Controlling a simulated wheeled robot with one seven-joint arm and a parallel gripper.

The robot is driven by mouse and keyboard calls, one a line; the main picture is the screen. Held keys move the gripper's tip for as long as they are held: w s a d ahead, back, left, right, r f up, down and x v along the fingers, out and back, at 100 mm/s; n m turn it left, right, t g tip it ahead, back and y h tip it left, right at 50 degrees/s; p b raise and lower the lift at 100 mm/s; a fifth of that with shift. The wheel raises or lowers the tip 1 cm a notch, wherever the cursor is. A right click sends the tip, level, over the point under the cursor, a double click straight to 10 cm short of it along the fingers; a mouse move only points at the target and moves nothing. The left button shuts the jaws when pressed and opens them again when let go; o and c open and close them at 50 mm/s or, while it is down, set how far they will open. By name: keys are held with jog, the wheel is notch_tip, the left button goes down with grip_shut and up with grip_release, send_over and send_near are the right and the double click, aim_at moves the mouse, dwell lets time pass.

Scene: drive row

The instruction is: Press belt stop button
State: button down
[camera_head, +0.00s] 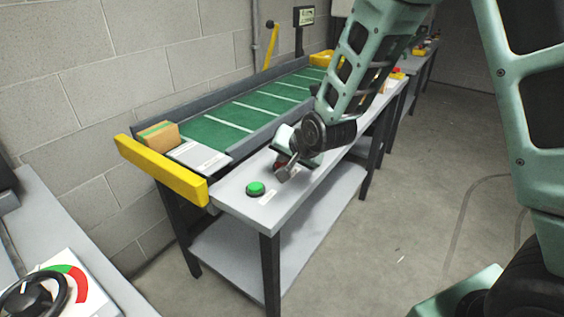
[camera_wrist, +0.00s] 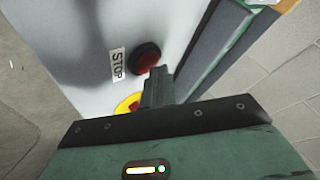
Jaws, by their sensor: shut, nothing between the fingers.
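The belt stop button is a red button (camera_wrist: 147,58) in a black ring, on the grey table top beside a white STOP label (camera_wrist: 118,64) in the wrist view. In the head view a bit of red (camera_head: 281,160) shows at my gripper, mostly hidden by it. My gripper (camera_head: 284,174) is shut and empty, low over the table's front strip. In the wrist view the shut fingertips (camera_wrist: 160,73) appear right beside the red button's lower right edge. I cannot tell whether they touch it. The button looks raised.
A green button (camera_head: 255,188) sits nearer on the same table (camera_head: 236,195). A green belt (camera_head: 215,132) runs behind it, with a cardboard box (camera_head: 158,136) by the yellow end bar (camera_head: 165,170). A yellow-based red button (camera_wrist: 128,104) is partly hidden behind my gripper. The floor at right is open.

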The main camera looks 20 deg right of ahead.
jog(key=shift+r+p, duration=0.3)
jog(key=shift+r, duration=0.2)
notch_tip(320, 180, up, 6)
jog(key=p, duration=0.4)
dwell(0.7)
